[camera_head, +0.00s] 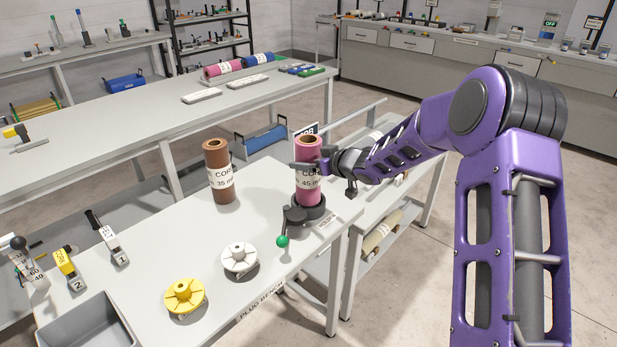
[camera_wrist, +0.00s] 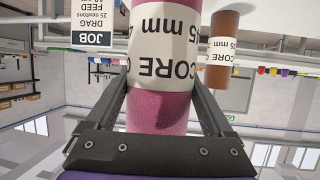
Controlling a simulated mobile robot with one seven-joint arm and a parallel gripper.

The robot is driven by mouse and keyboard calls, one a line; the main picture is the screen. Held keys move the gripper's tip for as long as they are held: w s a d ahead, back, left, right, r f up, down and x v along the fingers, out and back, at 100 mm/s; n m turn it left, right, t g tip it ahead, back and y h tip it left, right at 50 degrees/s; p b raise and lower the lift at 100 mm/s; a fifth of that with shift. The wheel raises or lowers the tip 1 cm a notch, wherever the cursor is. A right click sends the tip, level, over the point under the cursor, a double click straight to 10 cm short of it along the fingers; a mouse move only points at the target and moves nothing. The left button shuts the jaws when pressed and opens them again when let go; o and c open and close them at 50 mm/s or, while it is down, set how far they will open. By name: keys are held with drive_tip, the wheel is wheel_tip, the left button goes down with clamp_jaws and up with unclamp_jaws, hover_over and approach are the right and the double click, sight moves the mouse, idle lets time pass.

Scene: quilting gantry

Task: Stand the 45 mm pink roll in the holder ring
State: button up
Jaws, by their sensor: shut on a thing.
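The pink roll (camera_head: 309,185) is upright, with a white label reading CORE 45 mm. Its lower end is at the dark holder ring (camera_head: 311,211) near the right edge of the bench; whether it is fully seated I cannot tell. The ring has a dark lever with a green knob (camera_head: 282,241) at its front left. My gripper (camera_head: 308,167) comes from the right and is shut on the roll near mid-height. In the wrist view the pink roll (camera_wrist: 160,106) stands between both fingers, and the picture is upside down.
A brown 35 mm roll (camera_head: 217,170) stands left of the holder; it also shows in the wrist view (camera_wrist: 219,75). White (camera_head: 240,259) and yellow (camera_head: 184,297) flanged plugs lie in front. A grey bin (camera_head: 84,330) is at the front left. A job sign (camera_wrist: 93,22) stands behind.

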drive_tip(key=shift+f, duration=1.7)
drive_tip(key=shift+f+b, duration=0.3)
drive_tip(key=shift+b, duration=0.1)
drive_tip(key=o, duration=1.3)
drive_tip(key=shift+r, duration=0.1)
drive_tip(key=p+v, duration=0.1)
drive_tip(key=v, duration=1.1)
drive_tip(key=shift+r+p, duration=0.2)
drive_tip(key=shift+p, duration=0.15)
